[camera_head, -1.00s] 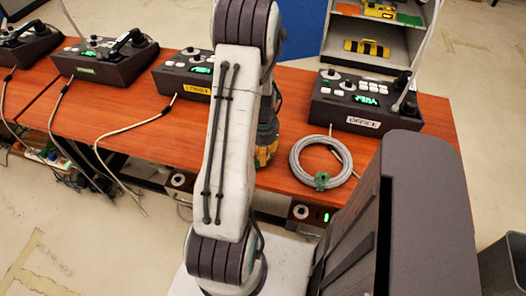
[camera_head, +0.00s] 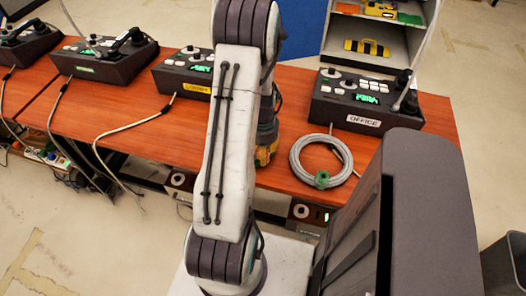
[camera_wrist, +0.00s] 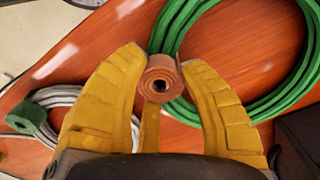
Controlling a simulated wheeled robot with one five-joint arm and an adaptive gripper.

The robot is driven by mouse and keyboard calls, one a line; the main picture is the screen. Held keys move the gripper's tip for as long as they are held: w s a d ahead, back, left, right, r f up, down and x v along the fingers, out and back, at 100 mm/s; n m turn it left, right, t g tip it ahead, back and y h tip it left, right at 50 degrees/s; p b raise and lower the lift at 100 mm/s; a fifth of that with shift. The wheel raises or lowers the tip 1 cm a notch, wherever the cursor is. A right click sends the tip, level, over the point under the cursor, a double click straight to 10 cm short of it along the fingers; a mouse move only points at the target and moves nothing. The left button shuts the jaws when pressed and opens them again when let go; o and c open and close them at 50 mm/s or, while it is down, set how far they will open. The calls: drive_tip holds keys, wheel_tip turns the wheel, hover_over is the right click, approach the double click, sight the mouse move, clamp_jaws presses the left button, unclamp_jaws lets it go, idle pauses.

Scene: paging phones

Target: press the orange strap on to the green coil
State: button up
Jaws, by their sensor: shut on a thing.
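The green coil (camera_wrist: 303,93) lies on the table at the upper right of the wrist view. The strap overlaps the coil's left side there; I cannot tell whether they touch. In the head view my arm hides the green coil and the strap, and only part of my gripper shows beside the arm.
A grey coil (camera_head: 293,165) with a green strap (camera_head: 322,180) lies on the wooden table (camera_head: 435,118); it also shows at left in the wrist view (camera_wrist: 60,95). The OFFICE phone (camera_head: 366,100) stands behind it. More phones stand along the table at left.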

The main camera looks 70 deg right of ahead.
idle(0.3)
drive_tip(key=o, duration=1.4)
drive_tip(key=shift+o, duration=0.2)
drive_tip(key=shift+r+p, duration=2.35)
drive_tip(key=shift+r, duration=1.15)
